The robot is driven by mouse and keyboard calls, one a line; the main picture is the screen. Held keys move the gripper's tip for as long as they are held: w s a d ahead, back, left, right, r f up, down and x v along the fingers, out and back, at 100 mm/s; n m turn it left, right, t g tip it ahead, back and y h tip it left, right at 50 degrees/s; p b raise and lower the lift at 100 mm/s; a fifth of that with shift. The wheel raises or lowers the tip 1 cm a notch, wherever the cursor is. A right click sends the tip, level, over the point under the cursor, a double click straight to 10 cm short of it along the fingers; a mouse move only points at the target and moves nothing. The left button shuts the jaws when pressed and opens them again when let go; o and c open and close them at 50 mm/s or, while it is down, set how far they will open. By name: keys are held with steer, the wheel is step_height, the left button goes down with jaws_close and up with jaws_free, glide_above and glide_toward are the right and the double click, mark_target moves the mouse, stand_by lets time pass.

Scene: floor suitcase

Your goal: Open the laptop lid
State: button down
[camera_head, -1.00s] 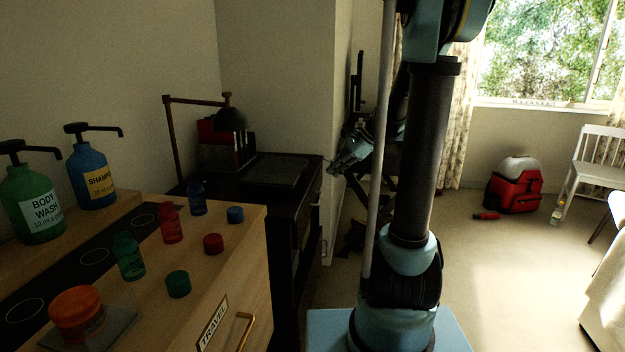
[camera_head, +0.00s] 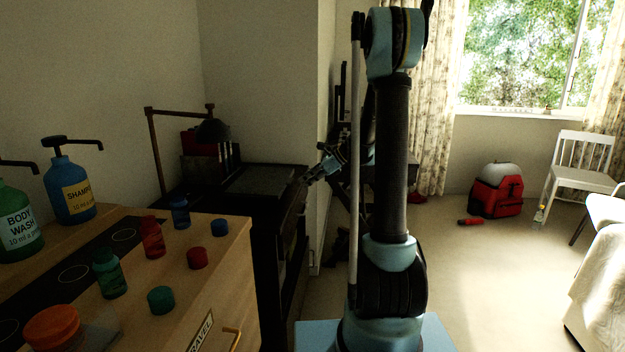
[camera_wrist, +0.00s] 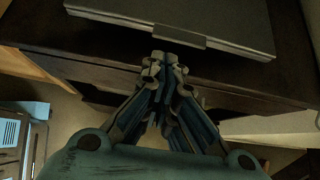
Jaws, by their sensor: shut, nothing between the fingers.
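The laptop (camera_head: 264,179) lies flat and closed on the dark desk in the head view. In the wrist view the laptop (camera_wrist: 225,20) is a dark slab at the top, with a small tab (camera_wrist: 179,37) on its near edge. My gripper (camera_wrist: 166,62) is shut and empty, with its fingertips just below the tab in the picture. I cannot tell whether they touch it. In the head view my gripper (camera_head: 306,181) is at the right edge of the desk. The laptop's far part is cut off in the wrist view.
The dark desk (camera_head: 290,213) carries a lamp (camera_head: 213,131) and books behind the laptop. A wooden cabinet (camera_head: 215,262) with bottles and coloured caps stands at the left front. A wall corner is close behind my gripper.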

steer(key=shift+x, duration=2.4)
steer(key=shift+r, duration=0.1)
